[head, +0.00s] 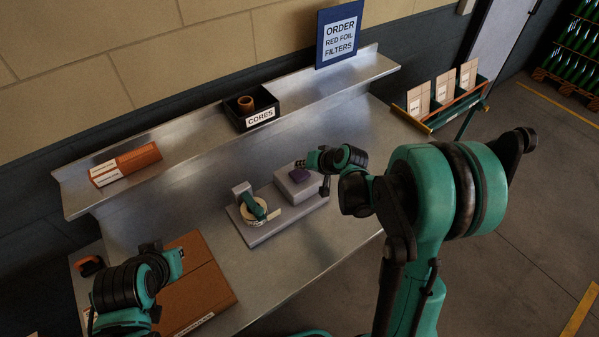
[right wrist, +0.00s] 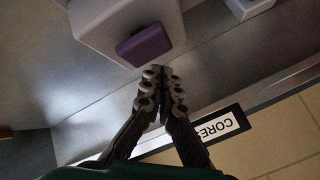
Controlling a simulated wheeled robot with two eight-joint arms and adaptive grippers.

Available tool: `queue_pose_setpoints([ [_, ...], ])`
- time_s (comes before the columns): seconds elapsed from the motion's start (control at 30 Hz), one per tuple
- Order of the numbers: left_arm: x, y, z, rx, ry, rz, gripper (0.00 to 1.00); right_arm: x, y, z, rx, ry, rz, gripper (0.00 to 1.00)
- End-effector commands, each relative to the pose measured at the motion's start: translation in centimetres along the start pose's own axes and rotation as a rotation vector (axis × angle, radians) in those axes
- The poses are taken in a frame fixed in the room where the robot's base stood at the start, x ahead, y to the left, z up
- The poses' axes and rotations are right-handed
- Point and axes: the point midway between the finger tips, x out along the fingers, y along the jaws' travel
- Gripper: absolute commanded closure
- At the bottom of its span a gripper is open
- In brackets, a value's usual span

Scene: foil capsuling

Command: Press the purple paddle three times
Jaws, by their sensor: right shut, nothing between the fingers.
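The purple paddle (head: 299,175) sits on a pale grey box at the right end of a grey base plate on the bench. In the right wrist view the purple paddle (right wrist: 144,45) is on the face of the pale box (right wrist: 118,22). My right gripper (right wrist: 161,72) is shut and empty, its fingertips just beside the paddle; I cannot tell whether they touch. In the head view my right gripper (head: 303,164) is right at the paddle, partly covering it. My left gripper (head: 165,262) is at the lower left over a cardboard box, and its fingers are not clear.
A tape dispenser (head: 254,208) stands on the base plate (head: 262,238) left of the paddle. A cardboard box (head: 205,290) lies at the front left. The shelf (head: 190,143) behind carries a black CORES bin (head: 253,113), an orange carton (head: 126,164) and a blue sign (head: 339,35).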

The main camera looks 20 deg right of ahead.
Motion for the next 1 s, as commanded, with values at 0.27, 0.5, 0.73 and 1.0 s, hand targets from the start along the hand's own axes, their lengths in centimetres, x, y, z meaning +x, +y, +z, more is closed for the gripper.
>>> queue_pose_setpoints([
  [0.27,-1.9,0.0,-1.4,0.0,0.0,0.0,1.0,-2.2,-1.6,-1.6,0.0,0.0,0.0,1.0],
  [0.5,-2.8,0.0,-2.0,0.0,0.0,0.0,1.0,-3.3,-2.4,-2.4,0.0,0.0,0.0,1.0],
  [0.73,-2.6,0.0,-1.9,0.0,0.0,0.0,1.0,-3.1,-2.3,-2.3,0.0,0.0,0.0,1.0],
  [1.0,-2.6,0.0,-1.9,0.0,0.0,0.0,1.0,-3.1,-2.3,-2.3,0.0,0.0,0.0,1.0],
])
